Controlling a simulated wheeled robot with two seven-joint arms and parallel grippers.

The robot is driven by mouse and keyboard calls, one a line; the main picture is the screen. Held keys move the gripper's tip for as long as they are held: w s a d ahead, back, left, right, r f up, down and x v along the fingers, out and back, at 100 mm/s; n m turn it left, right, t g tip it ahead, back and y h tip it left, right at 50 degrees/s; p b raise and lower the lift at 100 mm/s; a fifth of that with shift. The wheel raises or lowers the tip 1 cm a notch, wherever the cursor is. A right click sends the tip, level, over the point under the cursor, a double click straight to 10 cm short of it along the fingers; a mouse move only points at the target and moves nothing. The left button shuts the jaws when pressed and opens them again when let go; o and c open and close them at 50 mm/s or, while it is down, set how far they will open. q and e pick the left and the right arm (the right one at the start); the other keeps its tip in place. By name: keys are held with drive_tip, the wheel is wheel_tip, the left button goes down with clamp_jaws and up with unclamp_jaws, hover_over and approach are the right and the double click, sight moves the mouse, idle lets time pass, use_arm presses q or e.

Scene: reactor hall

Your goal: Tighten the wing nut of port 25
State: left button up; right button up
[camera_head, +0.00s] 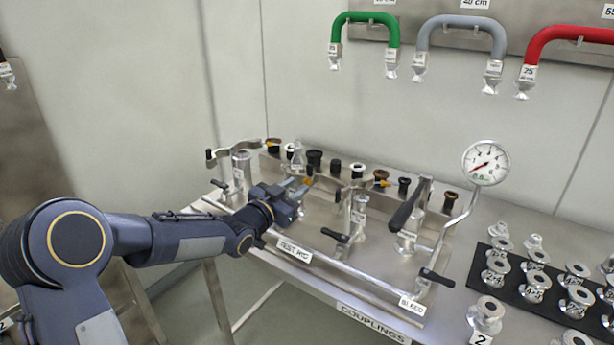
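My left gripper (299,186) reaches from the left over the steel test rig (370,276). Its two fingers point up and to the right and look apart, with a gap between them. A small orange piece (309,181), perhaps a wing nut, shows right at the fingertips. I cannot tell whether the fingers touch it. A second orange piece (383,183) sits by a brown-topped port further right. Port numbers on the rig are too small to read, so I cannot tell which port is 25. The gripper hides part of the rig. My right gripper is not in view.
Black-handled levers (408,205) and a pressure gauge (486,163) rise from the rig. Numbered metal couplings stand on a black mat (508,290) at right. Green (365,17), grey (458,21) and red (560,35) hoses hang on the back wall.

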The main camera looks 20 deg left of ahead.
sight(304, 181)
use_arm(q)
drive_tip(key=shift+p+x, duration=0.3)
drive_tip(key=shift+x, duration=1.7)
clamp_jaws()
